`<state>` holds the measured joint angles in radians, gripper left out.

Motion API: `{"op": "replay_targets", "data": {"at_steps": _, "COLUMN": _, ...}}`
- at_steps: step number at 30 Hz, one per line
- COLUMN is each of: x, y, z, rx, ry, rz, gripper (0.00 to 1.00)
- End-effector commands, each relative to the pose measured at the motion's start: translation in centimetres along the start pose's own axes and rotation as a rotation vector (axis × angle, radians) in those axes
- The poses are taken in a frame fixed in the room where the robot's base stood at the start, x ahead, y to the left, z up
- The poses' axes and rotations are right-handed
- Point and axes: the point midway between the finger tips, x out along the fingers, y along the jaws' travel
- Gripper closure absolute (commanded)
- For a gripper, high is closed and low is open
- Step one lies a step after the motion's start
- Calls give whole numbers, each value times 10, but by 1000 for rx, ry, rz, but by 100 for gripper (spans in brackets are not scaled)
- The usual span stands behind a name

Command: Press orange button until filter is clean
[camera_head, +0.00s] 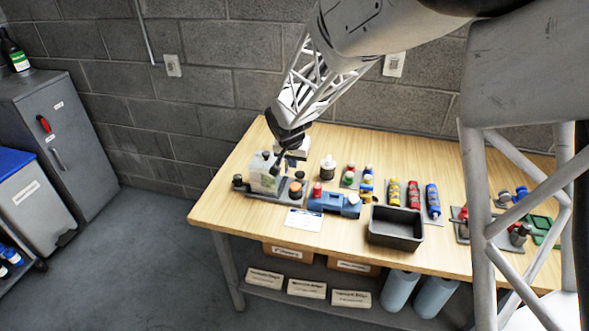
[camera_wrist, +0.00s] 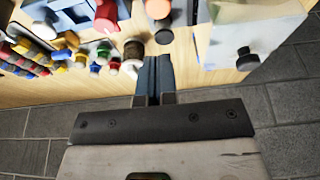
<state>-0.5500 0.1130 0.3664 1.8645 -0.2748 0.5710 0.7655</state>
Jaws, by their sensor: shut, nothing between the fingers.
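The filter unit has a grey base (camera_head: 262,194) and a cloudy, pale green-white translucent container (camera_head: 262,174). It stands at the table's left end in the head view. The orange button (camera_head: 296,187) is a round cap on the base, right of the container. In the wrist view, the orange button (camera_wrist: 157,8) is at the top edge and the container (camera_wrist: 235,38) is at the right. My gripper (camera_head: 279,166) is shut and empty, beside the container's right side and apart from the button. In the wrist view, its fingers (camera_wrist: 154,62) are together, below the button.
A blue device (camera_head: 333,204) with a red knob (camera_head: 317,189) stands right of the filter. A white jar (camera_head: 328,167) is behind them. A dark open bin (camera_head: 396,227) and several coloured bottles (camera_head: 413,195) are farther right. A white card (camera_head: 303,220) lies near the front edge.

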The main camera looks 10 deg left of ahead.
Motion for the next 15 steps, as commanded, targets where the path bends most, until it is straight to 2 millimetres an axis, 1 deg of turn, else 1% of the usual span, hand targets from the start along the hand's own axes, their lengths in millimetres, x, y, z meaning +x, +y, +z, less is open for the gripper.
{"op": "replay_targets", "data": {"at_steps": 1, "x": -7, "y": 0, "z": 0, "rx": 1, "ry": 1, "rz": -1, "gripper": 100}}
{"op": "replay_targets", "data": {"at_steps": 6, "x": -22, "y": 0, "z": 0, "rx": 1, "ry": 1, "rz": -1, "gripper": 100}}
{"op": "replay_targets", "data": {"at_steps": 10, "x": -27, "y": 0, "z": 0, "rx": 0, "ry": 0, "rz": 0, "gripper": 100}}
{"op": "replay_targets", "data": {"at_steps": 15, "x": -29, "y": 0, "z": 0, "rx": 0, "ry": 0, "rz": 0, "gripper": 100}}
